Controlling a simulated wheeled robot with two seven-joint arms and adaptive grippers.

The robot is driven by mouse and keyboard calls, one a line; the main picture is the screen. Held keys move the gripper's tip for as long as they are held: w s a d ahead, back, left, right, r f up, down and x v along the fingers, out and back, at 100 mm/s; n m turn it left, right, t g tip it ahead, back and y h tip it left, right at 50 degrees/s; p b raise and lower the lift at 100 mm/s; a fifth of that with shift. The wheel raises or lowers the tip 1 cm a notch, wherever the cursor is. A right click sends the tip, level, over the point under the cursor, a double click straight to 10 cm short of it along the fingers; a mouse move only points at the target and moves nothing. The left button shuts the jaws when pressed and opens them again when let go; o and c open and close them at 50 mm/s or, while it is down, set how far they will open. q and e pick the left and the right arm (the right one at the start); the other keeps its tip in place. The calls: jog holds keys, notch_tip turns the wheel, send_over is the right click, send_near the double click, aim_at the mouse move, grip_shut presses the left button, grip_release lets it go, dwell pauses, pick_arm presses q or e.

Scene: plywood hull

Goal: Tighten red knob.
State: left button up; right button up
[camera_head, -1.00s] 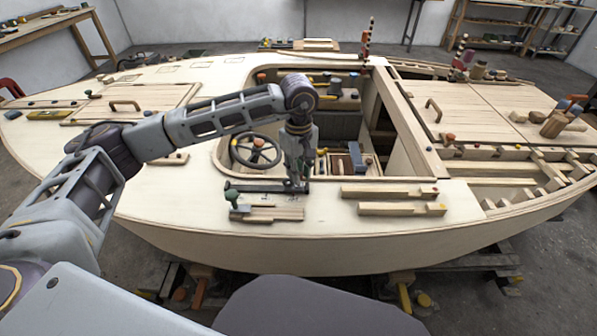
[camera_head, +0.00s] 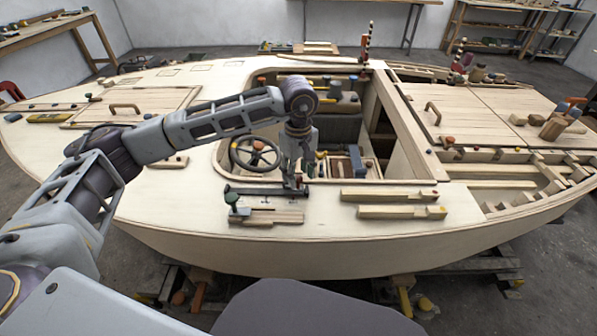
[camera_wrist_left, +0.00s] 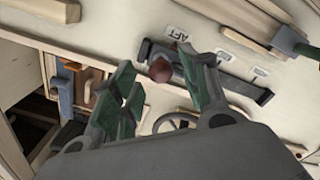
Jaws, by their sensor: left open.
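The red knob (camera_wrist_left: 160,71) shows brownish red in the left wrist view, on a dark metal bar (camera_wrist_left: 233,82) fixed to the pale deck. Labels, one reading AFT, lie beside the bar. My left gripper (camera_wrist_left: 155,62) is open, with its green-padded fingers on either side of the knob in that view; contact cannot be told. In the head view my left gripper (camera_head: 291,180) points down at the right end of the dark bar (camera_head: 258,190), near the cockpit's front edge. The knob is not clearly visible there. My right gripper is not in view.
Wooden strips (camera_head: 388,194) lie on the deck to the right. A steering wheel (camera_head: 254,153) and the open cockpit are behind the bar. Bare deck (camera_head: 175,206) is free on the left.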

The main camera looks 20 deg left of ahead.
pick_arm(q)
jog(key=shift+r, duration=0.15)
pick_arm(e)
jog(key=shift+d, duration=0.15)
pick_arm(q)
notch_tip(320, 180, up, 12)
dwell(0.6)
dwell(0.4)
notch_tip(320, 180, up, 10)
jog(key=p, duration=1.1)
send_over(298, 177)
notch_tip(298, 177, up, 12)
jog(key=p, duration=1.1)
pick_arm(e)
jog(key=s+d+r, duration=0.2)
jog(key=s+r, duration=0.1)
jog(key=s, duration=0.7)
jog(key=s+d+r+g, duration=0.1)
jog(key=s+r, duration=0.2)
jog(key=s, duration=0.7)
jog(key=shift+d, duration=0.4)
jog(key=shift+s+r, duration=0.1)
